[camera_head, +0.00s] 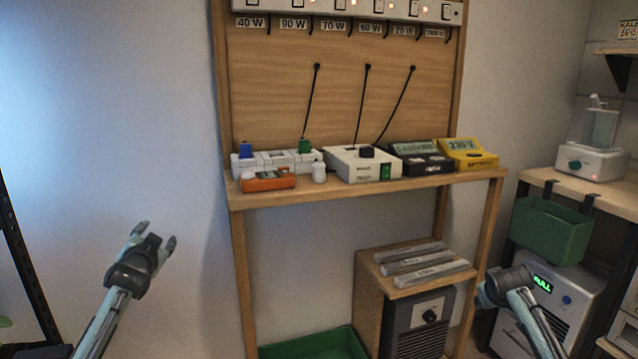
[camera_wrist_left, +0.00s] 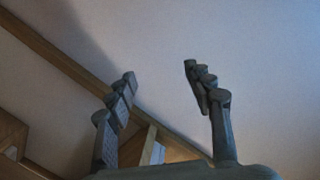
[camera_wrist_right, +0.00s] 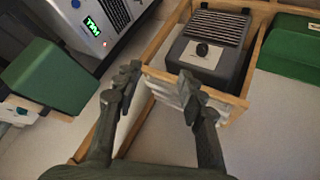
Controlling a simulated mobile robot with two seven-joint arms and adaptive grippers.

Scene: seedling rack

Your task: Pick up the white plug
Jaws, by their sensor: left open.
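The white plug (camera_head: 319,172) is a small white piece standing on the wooden shelf (camera_head: 400,186), just right of the orange meter (camera_head: 267,181). A blue plug (camera_head: 245,150) and a green plug (camera_head: 304,146) sit on the white socket strip (camera_head: 277,160) behind. My left gripper (camera_head: 154,238) is open and empty, left of the shelf and well away from the plug. Its spread fingers show in the left wrist view (camera_wrist_left: 160,85). My right gripper (camera_wrist_right: 160,80) is open and empty; in the head view it is at the lower right, below shelf height.
A white control box (camera_head: 352,175), a black meter and a yellow meter (camera_head: 466,153) fill the shelf's right part. Black cords hang down the back panel. Below stand a grey heater (camera_head: 415,325) and a green bin (camera_head: 310,345). A green box (camera_head: 549,231) hangs at right.

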